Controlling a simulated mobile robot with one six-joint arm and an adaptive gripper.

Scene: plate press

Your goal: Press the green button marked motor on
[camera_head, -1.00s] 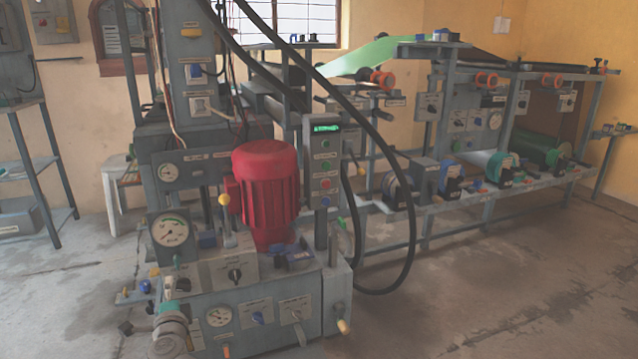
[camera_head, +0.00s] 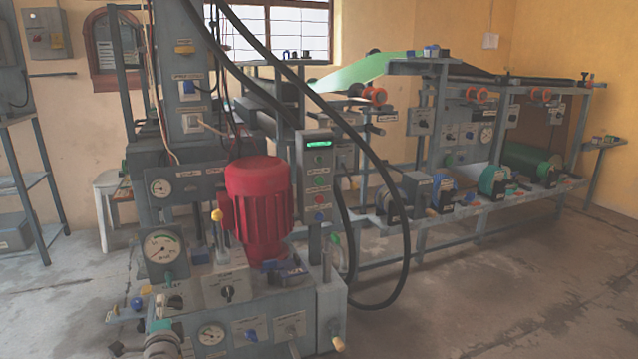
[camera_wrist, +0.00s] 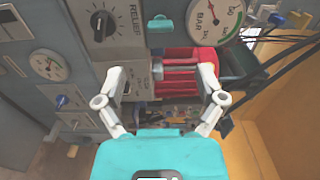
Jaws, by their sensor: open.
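A narrow grey control box (camera_head: 331,150) with a lit green display stands right of the red motor in the head view. A small green button (camera_head: 319,181) sits on its front, above a red one and a blue one. The labels there are too small to read. I cannot make out the green button in the wrist view.
Thick black hoses (camera_head: 405,215) loop in front of and beside the control box. The red motor (camera_head: 258,200) and a press base with gauges, levers and knobs stand to its left. A long roller frame (camera_head: 480,212) runs behind to the right. The floor at front right is clear.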

